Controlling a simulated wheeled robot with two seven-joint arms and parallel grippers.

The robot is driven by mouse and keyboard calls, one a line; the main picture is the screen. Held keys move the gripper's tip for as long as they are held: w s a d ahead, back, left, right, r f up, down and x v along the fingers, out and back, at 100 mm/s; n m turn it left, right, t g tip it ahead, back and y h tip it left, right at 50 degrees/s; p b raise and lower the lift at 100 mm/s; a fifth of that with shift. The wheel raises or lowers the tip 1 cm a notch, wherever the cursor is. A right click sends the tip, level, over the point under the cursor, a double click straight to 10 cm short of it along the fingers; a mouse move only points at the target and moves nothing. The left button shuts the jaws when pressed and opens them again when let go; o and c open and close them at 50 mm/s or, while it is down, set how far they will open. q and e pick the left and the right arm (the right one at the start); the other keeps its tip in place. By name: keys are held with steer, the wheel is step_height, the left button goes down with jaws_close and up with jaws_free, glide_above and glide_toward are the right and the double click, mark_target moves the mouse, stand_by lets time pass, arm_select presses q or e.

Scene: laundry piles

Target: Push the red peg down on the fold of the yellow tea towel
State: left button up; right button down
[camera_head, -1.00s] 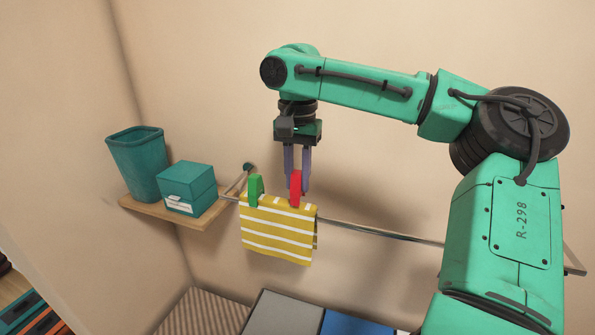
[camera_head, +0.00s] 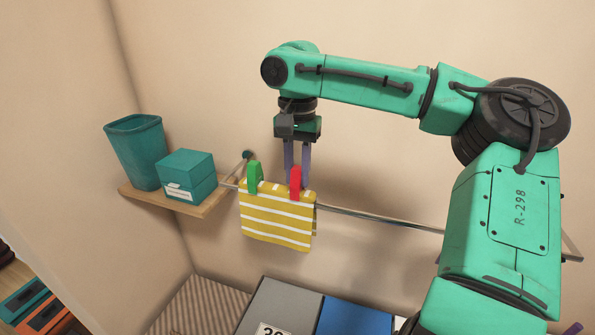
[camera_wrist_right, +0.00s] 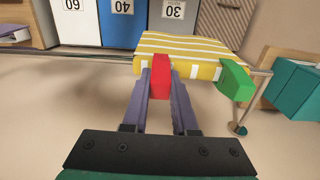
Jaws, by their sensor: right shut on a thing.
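The yellow tea towel (camera_head: 276,222) with white stripes hangs folded over the metal rail; it also shows in the right wrist view (camera_wrist_right: 190,47). The red peg (camera_head: 296,181) stands upright at the right part of the towel's top fold. My right gripper (camera_head: 298,184) points down from above and is shut on the red peg, which shows between its fingers in the right wrist view (camera_wrist_right: 161,80). How far the peg grips the fold is hard to tell. A green peg (camera_head: 254,178) sits on the fold to the left. My left gripper is not in view.
A wooden shelf (camera_head: 212,206) at the left holds a teal bin (camera_head: 136,152) and a teal box (camera_head: 187,176). The rail (camera_head: 385,220) runs on bare to the right. Below stand grey (camera_head: 285,302) and blue (camera_head: 350,317) bins, one numbered 30 in the wrist view.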

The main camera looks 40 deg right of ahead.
steer(key=shift+f, duration=0.35)
steer(key=c, duration=0.6)
jaws_free()
step_height(320, 180, up, 15)
steer(key=shift+d+f, duration=0.1)
steer(key=shift+f, duration=0.1)
steer(key=shift+f, duration=0.1)
